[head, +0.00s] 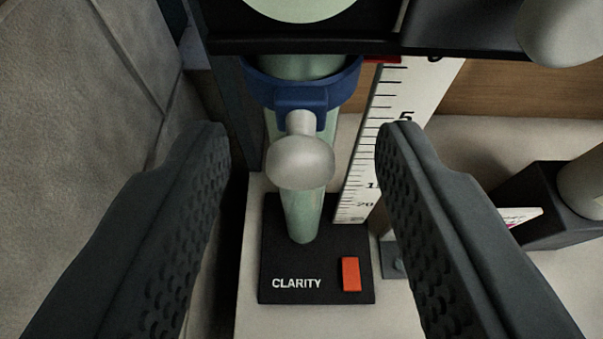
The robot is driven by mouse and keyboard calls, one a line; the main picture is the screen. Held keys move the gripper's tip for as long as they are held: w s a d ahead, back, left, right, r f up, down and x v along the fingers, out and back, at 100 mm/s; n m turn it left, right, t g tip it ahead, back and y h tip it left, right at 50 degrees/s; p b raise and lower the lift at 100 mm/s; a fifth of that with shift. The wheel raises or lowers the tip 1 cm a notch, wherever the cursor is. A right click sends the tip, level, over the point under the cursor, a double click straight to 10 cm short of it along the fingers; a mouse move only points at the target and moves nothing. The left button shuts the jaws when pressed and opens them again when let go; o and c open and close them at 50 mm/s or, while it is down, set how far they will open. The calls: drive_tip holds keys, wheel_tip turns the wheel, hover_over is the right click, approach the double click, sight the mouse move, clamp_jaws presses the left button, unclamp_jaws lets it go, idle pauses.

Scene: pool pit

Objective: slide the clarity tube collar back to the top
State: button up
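The clarity tube (301,212) is pale green and stands upright on a black base (318,258) marked CLARITY. A blue collar (303,88) is around the tube high up, just under a dark bracket. A pale rounded knob (301,162) sticks out from the collar toward me and hides part of the tube. My gripper (300,145) is open, one finger left of the knob and one right, with clear gaps on both sides. No contact with the knob or collar shows.
A white ruled scale (375,150) stands right of the tube, partly behind my right finger. A dark bracket (320,42) crosses above. An orange-red switch (351,273) sits on the base. A grey wall (80,95) rises at left. A dark block (550,215) stands at right.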

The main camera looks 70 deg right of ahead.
drive_tip(key=shift+w+f, duration=0.1)
drive_tip(key=shift+f, duration=0.1)
drive_tip(key=v, duration=1.7)
drive_tip(key=shift+a, duration=0.15)
